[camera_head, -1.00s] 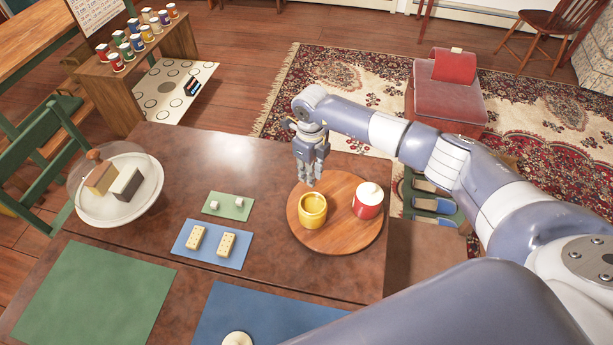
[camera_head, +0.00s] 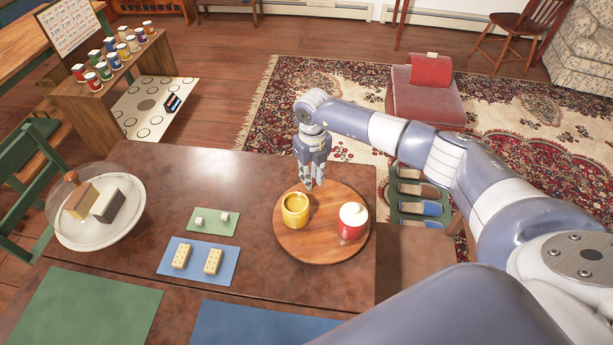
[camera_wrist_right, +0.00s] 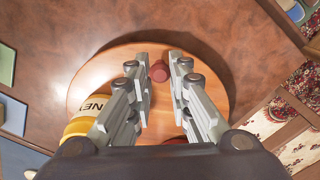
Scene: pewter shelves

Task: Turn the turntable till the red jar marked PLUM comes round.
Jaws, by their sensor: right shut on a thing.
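The round wooden turntable (camera_head: 325,250) lies on the brown table and also shows in the wrist view (camera_wrist_right: 215,85). A yellow jar (camera_head: 296,210) stands on its left part. In the wrist view the yellow jar (camera_wrist_right: 88,118) shows part of a label reading "NE". A red jar (camera_head: 351,225) with a white lid stands on its right part; I cannot read its label. My right gripper (camera_head: 313,184) is at the turntable's far edge. In the wrist view it (camera_wrist_right: 159,72) is shut on a small reddish knob (camera_wrist_right: 159,71). My left gripper is out of view.
A glass-domed white plate (camera_head: 110,232) stands at the left. A blue mat (camera_head: 197,272) with two cream dominoes and a green mat (camera_head: 228,228) with small cubes lie left of the turntable. A low shelf (camera_head: 125,80) holds several coloured jars.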

